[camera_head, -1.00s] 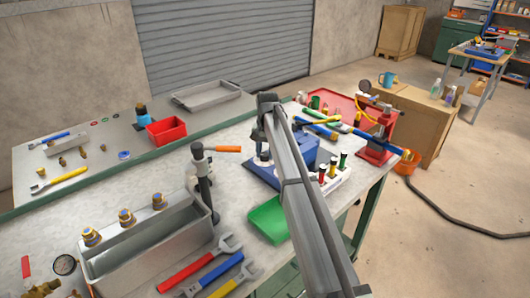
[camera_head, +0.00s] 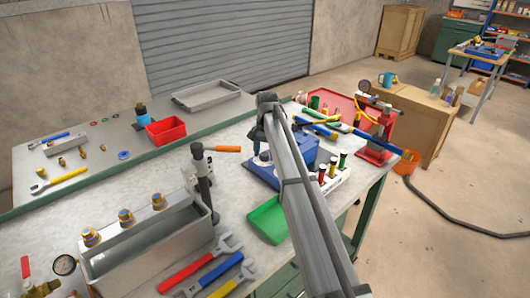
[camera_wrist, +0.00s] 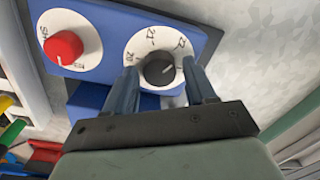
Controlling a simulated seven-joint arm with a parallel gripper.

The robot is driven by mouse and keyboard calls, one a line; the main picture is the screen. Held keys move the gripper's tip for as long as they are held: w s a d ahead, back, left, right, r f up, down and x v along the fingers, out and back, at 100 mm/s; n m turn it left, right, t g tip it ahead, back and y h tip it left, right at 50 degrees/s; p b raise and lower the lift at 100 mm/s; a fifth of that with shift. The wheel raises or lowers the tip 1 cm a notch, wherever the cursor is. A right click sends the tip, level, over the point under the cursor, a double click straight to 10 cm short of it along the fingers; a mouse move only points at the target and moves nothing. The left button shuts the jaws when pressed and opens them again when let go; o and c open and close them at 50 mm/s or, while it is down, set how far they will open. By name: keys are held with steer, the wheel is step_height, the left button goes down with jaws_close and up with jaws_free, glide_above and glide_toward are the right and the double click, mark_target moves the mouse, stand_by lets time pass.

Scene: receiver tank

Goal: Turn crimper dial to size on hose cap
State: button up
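The blue crimper (camera_head: 305,152) stands on the bench, partly hidden behind my arm in the head view. In the wrist view its blue panel (camera_wrist: 205,35) carries two white-scaled dials. One has a red knob (camera_wrist: 65,48); the other has a dark knob (camera_wrist: 159,70) with printed size marks around it. My gripper (camera_wrist: 160,72) has its two fingers apart, one on each side of the dark knob. Gaps seem to show between fingers and knob; contact is unclear. No size on a hose cap is readable.
A green tray (camera_head: 268,220) lies in front of the crimper. A clamp with an orange handle (camera_head: 227,149) stands to its left. A red press (camera_head: 378,135) and a red tray (camera_head: 330,103) are behind and right. Wrenches (camera_head: 200,270) lie near the front edge.

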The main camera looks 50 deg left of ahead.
mark_target(267, 154)
steer(key=shift+o, duration=0.7)
step_height(267, 154, up, 14)
steer(key=shift+w+d, duration=0.15)
steer(key=shift+d, duration=0.1)
steer(key=shift+f, duration=0.15)
